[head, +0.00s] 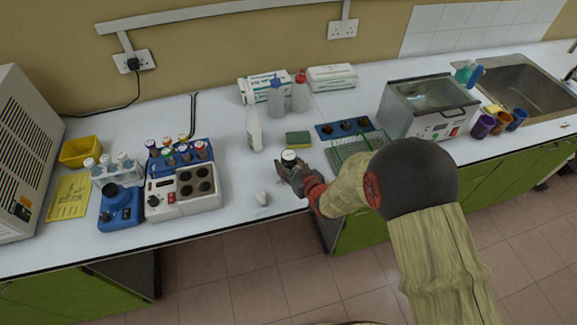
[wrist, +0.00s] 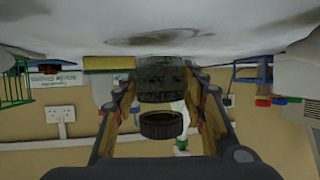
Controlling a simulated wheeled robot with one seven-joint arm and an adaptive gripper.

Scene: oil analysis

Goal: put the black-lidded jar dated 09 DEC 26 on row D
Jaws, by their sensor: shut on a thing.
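My gripper (head: 291,168) is shut on a small dark jar, whose pale top with a dark rim (head: 289,156) shows above the fingers, near the bench's front middle. In the wrist view, which is upside down, the dark jar body (wrist: 161,78) is between the fingers of my gripper (wrist: 163,95). Its black ribbed lid (wrist: 162,125) points down in that picture. The jar looks upright and close to the bench; I cannot tell whether it touches. Its date is not readable. No row letter is readable in either view.
A blue rack (head: 326,132) with dark round holes and a green wire rack (head: 338,157) lie right of my gripper. Left are a heating block (head: 160,203) and coloured-lidded jars (head: 168,155).

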